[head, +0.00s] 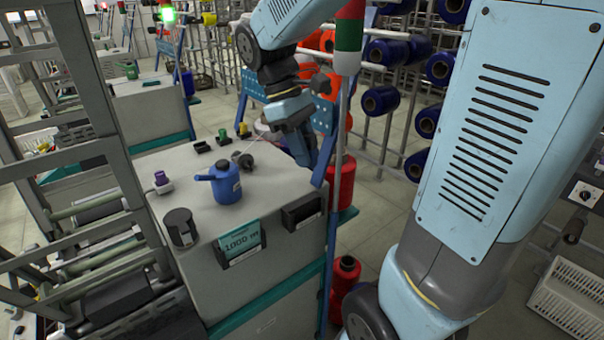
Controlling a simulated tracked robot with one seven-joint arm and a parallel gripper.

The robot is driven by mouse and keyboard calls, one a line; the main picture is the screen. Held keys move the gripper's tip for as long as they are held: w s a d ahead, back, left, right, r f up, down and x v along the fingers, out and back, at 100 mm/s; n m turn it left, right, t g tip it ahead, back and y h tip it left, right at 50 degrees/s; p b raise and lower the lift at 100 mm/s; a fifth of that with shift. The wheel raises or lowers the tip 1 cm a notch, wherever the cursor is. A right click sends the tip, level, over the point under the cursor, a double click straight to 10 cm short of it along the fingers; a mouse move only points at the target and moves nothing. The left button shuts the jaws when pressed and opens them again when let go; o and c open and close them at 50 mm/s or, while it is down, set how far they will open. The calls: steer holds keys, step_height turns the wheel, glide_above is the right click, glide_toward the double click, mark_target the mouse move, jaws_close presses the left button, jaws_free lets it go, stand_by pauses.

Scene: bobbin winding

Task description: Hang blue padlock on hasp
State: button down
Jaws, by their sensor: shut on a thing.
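My gripper (303,150) is at the end of the light-blue arm, low over the right rear edge of the grey cabinet top. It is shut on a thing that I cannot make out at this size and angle. I cannot pick out the blue padlock or the hasp for certain. A blue perforated panel (323,113) stands just behind and to the right of my gripper. The fingertips are partly lost against the arm and this panel.
A post (338,150) with a red-green top stands close right of my gripper. Racks of blue bobbins (380,100) stand behind.

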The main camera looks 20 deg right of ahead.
steer(key=w+d+f, duration=0.2)
steer(key=w+f, duration=0.2)
steer(key=w, duration=0.3)
glide_above(307, 180)
steer(key=a, duration=0.1)
step_height(307, 180, down, 5)
steer(key=shift+w+r, duration=0.15)
steer(key=shift+r, duration=0.05)
steer(key=f, duration=0.3)
steer(key=shift+w, duration=0.35)
steer(key=shift+f, duration=0.25)
steer(key=shift+f, duration=0.2)
steer(key=c, duration=0.9)
jaws_free()
